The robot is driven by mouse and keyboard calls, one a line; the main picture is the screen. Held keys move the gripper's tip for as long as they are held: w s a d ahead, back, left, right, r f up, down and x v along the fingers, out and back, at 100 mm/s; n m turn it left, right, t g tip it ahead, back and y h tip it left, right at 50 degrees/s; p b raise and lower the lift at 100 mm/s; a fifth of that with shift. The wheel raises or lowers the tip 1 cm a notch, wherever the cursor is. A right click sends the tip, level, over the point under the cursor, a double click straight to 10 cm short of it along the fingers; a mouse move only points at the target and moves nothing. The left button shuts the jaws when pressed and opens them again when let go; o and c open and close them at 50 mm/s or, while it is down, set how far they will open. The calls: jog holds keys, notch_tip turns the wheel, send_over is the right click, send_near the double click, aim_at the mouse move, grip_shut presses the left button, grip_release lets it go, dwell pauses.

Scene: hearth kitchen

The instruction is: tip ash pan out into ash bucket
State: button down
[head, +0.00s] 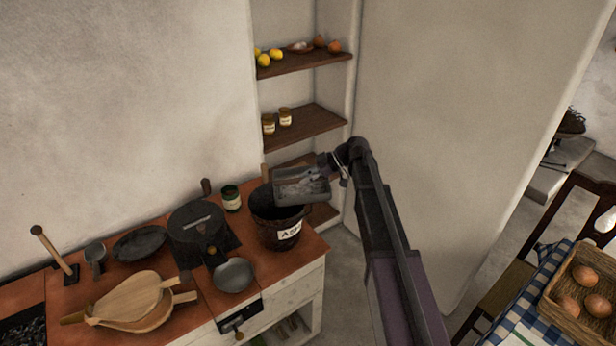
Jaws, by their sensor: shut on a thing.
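The ash pan (301,186) is a grey metal tray with dark ash in it. My gripper (335,168) is shut on its right end. The pan is over the rim of the ash bucket (268,231), on its right side, and looks roughly level or slightly tilted; I cannot tell exactly. The bucket is dark, with a white label, and stands on the right end of the red-brown counter. The pan covers part of its opening, and its contents are mostly hidden.
A dark round stove or pot (197,224), a green jar (231,198), a grey bowl (233,276) and wooden bellows (130,301) stand left of the bucket. Wall shelves (304,62) rise behind it.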

jog(key=shift+s+a+r+t+h+p, duration=0.1)
jog(key=shift+a+r+h+p, duration=0.45)
jog(key=shift+h+p, duration=0.7)
jog(key=shift+w+a+r+t+h+p, duration=0.1)
jog(key=shift+a+r+h+p, duration=0.45)
jog(key=shift+p, duration=1.3)
jog(key=shift+s+a+r+t+h+p, duration=0.1)
jog(key=shift+a+r+h+p, duration=0.2)
jog(key=shift+r+h+p, duration=0.9)
jog(key=a+h+p, duration=0.3)
jog(key=h+p, duration=0.1)
jog(key=shift+s+a+r, duration=0.1)
jog(key=shift+a, duration=0.2)
jog(key=shift+s+a+r+t+h+p, duration=0.1)
jog(key=shift+a+r+t+h+p, duration=0.1)
jog(key=shift+a+h, duration=0.4)
jog(key=shift+a+r+t+h+p, duration=0.1)
jog(key=shift+a+h+p, duration=0.2)
jog(key=shift+h, duration=0.4)
jog(key=shift+f, duration=0.1)
